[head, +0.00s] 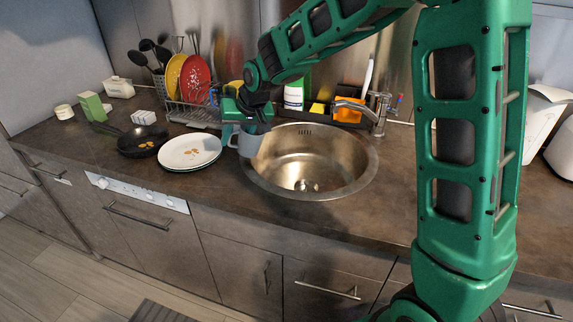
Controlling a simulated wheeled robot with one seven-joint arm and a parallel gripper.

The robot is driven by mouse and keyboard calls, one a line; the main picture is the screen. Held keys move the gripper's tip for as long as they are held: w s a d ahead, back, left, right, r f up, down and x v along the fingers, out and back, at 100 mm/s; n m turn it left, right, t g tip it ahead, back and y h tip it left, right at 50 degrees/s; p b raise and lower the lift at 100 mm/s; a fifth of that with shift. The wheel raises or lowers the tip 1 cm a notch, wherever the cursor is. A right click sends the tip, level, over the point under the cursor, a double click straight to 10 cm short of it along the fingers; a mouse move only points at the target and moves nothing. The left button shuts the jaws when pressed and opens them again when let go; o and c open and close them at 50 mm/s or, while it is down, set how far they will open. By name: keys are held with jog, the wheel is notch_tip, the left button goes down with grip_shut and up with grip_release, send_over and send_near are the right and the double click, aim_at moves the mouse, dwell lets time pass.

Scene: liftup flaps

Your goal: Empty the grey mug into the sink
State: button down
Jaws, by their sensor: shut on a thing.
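The grey mug (249,144) is in my gripper (248,124), at the left rim of the sink (321,165). My gripper is shut on the mug from above and behind, and its fingers hide part of the rim. The mug looks about upright, with its handle to the left. I cannot tell whether it touches the rim or hangs just above it, and its contents are hidden. The round metal sink bowl looks empty, with a drain at its bottom.
A white plate (189,152) with food bits and a black pan (141,140) lie left of the sink. A dish rack with plates (196,78) stands behind. The faucet (378,112) rises at the sink's back right. Counter (235,196) in front is clear.

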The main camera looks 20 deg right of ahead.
jog(key=shift+w+a+f+h, duration=0.15)
jog(key=shift+a+f+h, duration=0.25)
jog(key=shift+a+h, duration=0.15)
jog(key=shift+w+a+n+g+h+b, duration=0.15)
jog(key=shift+a+n+g+h+b, duration=0.15)
jog(key=shift+a+g+h+b, duration=0.35)
jog(key=shift+d, duration=0.15)
